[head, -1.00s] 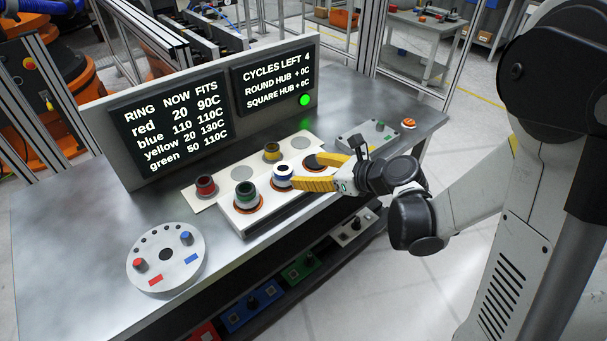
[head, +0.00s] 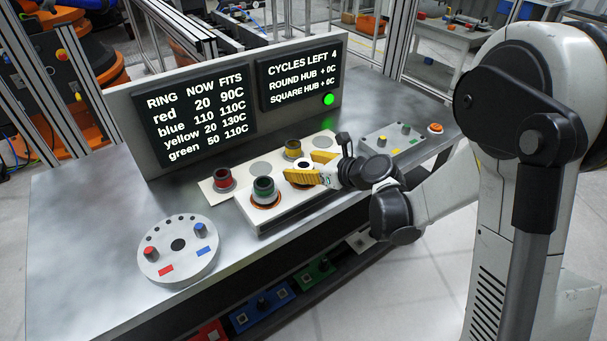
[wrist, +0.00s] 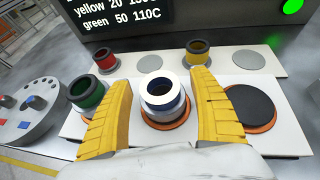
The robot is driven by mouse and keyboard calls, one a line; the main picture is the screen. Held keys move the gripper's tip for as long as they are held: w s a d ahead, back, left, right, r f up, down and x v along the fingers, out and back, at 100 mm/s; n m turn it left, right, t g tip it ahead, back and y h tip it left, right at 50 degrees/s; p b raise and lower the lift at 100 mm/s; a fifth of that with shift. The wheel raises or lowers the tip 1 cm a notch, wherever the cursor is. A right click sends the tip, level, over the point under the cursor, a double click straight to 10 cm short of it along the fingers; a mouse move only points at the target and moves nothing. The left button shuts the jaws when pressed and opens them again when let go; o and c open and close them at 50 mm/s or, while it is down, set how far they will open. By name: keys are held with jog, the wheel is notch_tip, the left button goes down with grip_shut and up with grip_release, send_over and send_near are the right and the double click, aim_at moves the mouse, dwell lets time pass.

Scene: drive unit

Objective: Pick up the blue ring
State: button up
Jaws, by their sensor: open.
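The blue ring (wrist: 160,96) sits on a heater spot of the white block. From above its top looks white with a dark centre, and its side is blue. My gripper (wrist: 164,88) is open, with yellow fingers on both sides of the ring. A gap shows between each finger and the ring in the wrist view. In the head view my gripper (head: 318,166) reaches in from the right, and its near finger hides most of the blue ring (head: 303,163). The screen (head: 196,120) reads blue 110, fits 110C.
A green ring (head: 264,188) stands left on the white block (head: 262,217). An empty dark spot (wrist: 250,104) lies right. Behind are a red ring (head: 224,178) and a yellow ring (head: 293,148). A round fixture (head: 178,252) with red and blue pegs stands left. A button panel (head: 394,138) is right.

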jog(key=shift+r, duration=0.1)
jog(key=c, duration=1.5)
